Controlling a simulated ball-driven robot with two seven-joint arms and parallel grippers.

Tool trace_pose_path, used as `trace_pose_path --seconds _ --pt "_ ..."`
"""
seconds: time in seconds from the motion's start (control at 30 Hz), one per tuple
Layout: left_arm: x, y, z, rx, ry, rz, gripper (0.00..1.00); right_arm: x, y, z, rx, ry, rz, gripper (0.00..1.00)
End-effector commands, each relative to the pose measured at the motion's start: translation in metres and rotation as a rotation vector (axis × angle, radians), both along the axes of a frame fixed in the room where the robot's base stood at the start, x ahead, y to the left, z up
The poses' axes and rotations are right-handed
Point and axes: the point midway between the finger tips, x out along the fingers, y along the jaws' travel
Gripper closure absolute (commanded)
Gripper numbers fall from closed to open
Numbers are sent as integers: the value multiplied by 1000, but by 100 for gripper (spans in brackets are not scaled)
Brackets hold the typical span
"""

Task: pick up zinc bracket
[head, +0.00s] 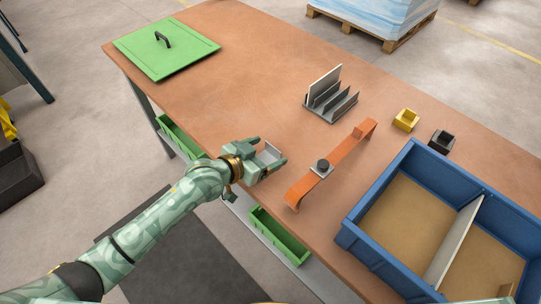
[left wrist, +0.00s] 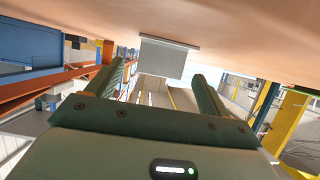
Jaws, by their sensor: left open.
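The zinc bracket (head: 271,151) is a small light grey angled sheet piece on the brown table, close to its front edge. In the left wrist view the bracket (left wrist: 165,58) shows as a pale grey plate with a thin flange, in line with the gap between my fingers. My left gripper (head: 267,156) is open at the bracket, with a finger on each side of it. In the left wrist view my left gripper (left wrist: 158,73) shows clear gaps beside the plate, so I see no grip on it. My right gripper is not in view.
An orange bar (head: 336,161) with a dark knob lies right of the gripper. A grey slotted rack (head: 332,105) stands behind. A blue divided crate (head: 385,254), yellow block (head: 405,119) and black block (head: 441,140) are right. A green lid (head: 183,56) lies far left. The table's middle is clear.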

Motion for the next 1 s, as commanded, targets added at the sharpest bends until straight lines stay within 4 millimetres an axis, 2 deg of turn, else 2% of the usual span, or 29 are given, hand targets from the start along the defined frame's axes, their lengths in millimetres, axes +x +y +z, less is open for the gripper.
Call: trace_pose_path --seconds 0.07,0.37,0.53,0.57,0.87,1.0 --pt "7 -7 -8 -1 2 1 20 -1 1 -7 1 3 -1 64" --pt "11 -11 -7 1 1 0 20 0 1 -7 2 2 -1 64" --pt "11 -10 -7 1 1 0 67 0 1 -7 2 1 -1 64" --pt "11 -10 -7 1 1 0 69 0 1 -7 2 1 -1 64" --pt "11 -10 -6 1 1 0 69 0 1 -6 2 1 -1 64" --pt "11 -10 6 0 -2 1 69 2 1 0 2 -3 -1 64"
